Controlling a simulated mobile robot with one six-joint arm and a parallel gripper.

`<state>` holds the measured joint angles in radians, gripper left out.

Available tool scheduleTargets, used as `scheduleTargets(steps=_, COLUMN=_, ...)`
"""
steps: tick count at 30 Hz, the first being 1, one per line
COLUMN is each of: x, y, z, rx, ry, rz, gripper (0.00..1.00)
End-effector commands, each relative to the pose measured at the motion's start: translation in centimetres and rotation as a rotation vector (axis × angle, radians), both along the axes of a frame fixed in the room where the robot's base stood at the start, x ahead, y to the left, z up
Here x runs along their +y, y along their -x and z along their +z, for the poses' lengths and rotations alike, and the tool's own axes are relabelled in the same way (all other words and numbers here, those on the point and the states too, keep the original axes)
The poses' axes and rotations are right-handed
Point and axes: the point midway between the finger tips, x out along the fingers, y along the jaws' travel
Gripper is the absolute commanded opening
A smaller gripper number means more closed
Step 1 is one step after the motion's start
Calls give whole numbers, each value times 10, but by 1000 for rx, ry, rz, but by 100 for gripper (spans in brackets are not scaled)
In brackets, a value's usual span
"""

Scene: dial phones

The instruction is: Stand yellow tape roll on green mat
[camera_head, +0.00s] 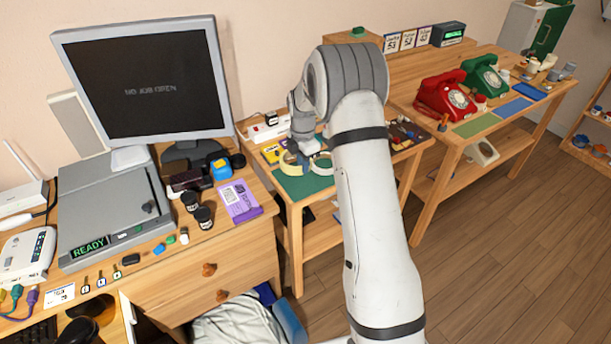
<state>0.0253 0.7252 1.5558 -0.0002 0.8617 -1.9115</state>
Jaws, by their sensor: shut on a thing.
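The green mat (303,187) lies on the small wooden table in the middle. The yellow tape roll (289,168) is at the mat's back left part, with its ring face toward the camera, and looks upright. My gripper (301,155) reaches down from above at the roll's right side and is shut on it. The fingertips are small and partly hidden. I cannot tell whether the roll touches the mat. A paler, cream tape roll (323,170) is just to the right, partly hidden by my arm.
A yellow box (271,153) stands behind the mat, with a power strip (269,131) farther back. My arm hides the table's middle. The mat's front part is clear. A desk with a monitor (145,85) is left; red (445,98) and green phones (484,77) are right.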

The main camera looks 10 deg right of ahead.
Motion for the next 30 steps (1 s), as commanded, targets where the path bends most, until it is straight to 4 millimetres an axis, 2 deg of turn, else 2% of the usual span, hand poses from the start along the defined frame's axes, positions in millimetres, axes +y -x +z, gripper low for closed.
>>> scheduleTargets(steps=3, x=0, y=0, z=-15, rx=1, ry=0, rz=-1, gripper=2)
scheduleTargets(steps=8, x=-1, y=0, z=-26, rx=0, ry=0, rz=-2, gripper=2)
scheduleTargets(steps=14, x=-1, y=1, z=-54, rx=1, ry=-1, rz=-3, gripper=2)
scheduleTargets(steps=25, x=-1, y=0, z=-61, rx=-2, ry=0, rz=-4, gripper=2)
scheduleTargets(steps=26, x=-1, y=0, z=-61, rx=-1, ry=1, rz=-4, gripper=16)
scheduleTargets(steps=30, x=-1, y=0, z=-60, rx=-1, ry=0, rz=-5, gripper=27)
